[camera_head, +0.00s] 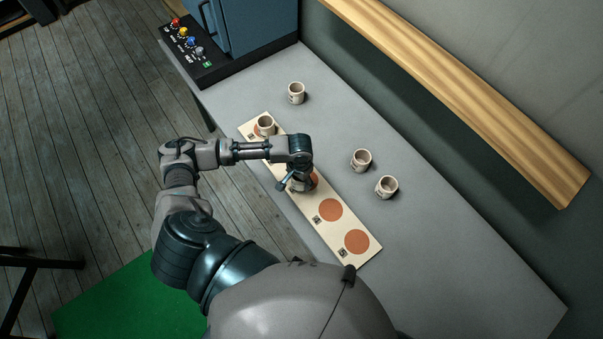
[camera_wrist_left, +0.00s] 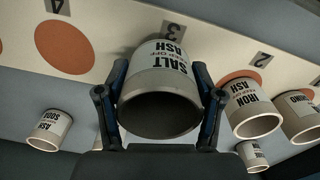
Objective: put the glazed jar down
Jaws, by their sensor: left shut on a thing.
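My left gripper (camera_head: 297,186) is shut on a pale jar, seen in the left wrist view as the jar (camera_wrist_left: 162,85) lettered SALT ASH. The fingers are on both sides of it, and its dark open mouth faces the wrist camera. It is at the place numbered 3 on the cream board (camera_head: 250,128). An edge of an orange circle (camera_head: 314,180) shows beside the gripper in the head view. I cannot tell whether the jar's base touches the board. My right gripper is not in view.
A jar (camera_head: 266,125) stands at the board's far end. The IRON ASH jar (camera_wrist_left: 248,105) is at place 2, close to the held jar. Two orange circles (camera_head: 330,209) (camera_head: 357,242) are bare. Loose jars (camera_head: 297,92) (camera_head: 361,160) (camera_head: 387,186) stand on the grey table (camera_head: 440,235).

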